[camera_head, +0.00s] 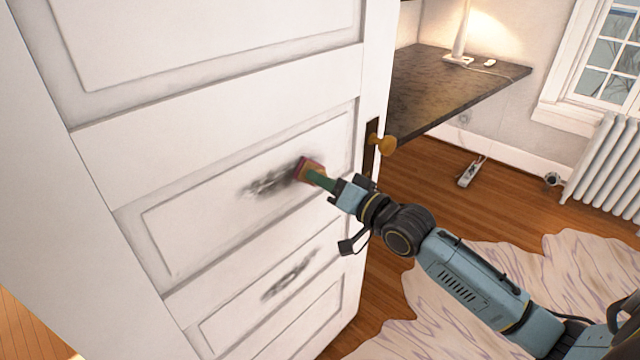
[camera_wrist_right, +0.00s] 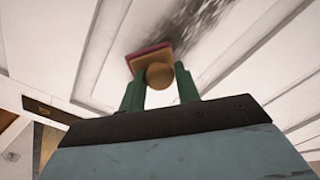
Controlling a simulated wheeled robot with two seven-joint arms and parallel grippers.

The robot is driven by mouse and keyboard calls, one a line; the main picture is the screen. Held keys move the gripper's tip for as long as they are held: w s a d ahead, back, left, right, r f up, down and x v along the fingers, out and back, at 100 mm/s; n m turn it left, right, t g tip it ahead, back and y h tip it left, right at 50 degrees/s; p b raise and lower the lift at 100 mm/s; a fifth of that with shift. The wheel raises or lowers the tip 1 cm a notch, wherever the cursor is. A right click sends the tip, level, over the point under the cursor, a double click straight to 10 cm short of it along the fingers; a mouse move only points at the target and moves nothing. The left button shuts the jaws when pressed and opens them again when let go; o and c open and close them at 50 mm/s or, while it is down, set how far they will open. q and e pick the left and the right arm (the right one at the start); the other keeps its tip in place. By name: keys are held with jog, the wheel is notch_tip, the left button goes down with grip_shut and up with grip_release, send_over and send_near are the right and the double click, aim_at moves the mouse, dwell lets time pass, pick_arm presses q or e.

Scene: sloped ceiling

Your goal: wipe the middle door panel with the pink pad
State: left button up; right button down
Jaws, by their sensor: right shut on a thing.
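The white door (camera_head: 150,120) fills the left of the head view. Its middle panel (camera_head: 200,225) carries a dark smudge (camera_head: 262,184), which also shows in the right wrist view (camera_wrist_right: 200,25). My right gripper (camera_head: 318,178) is shut on the pad's round wooden knob (camera_wrist_right: 160,75), with one green finger on each side. The pink pad (camera_head: 307,170) is at the right end of the smudge, against or very close to the panel; it also shows in the wrist view (camera_wrist_right: 146,57). Exact contact cannot be told. My left gripper is not in view.
A lower panel has another dark smudge (camera_head: 290,277). A brass doorknob (camera_head: 386,144) sticks out at the door's edge, just above my right wrist. A dark desk (camera_head: 450,85), a radiator (camera_head: 610,165) and a pale rug (camera_head: 500,270) lie to the right.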

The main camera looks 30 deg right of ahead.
aim_at(320, 166)
jog(key=shift+w+d+b, duration=0.15)
jog(key=shift+w+d, duration=0.15)
jog(key=shift+d, duration=0.55)
jog(key=shift+w+d+b, duration=0.15)
jog(key=shift+w+d, duration=0.15)
jog(key=shift+d, duration=0.5)
jog(key=shift+a+r+p, duration=0.1)
jog(key=shift+a+p, duration=0.1)
jog(key=shift+p, duration=1.55)
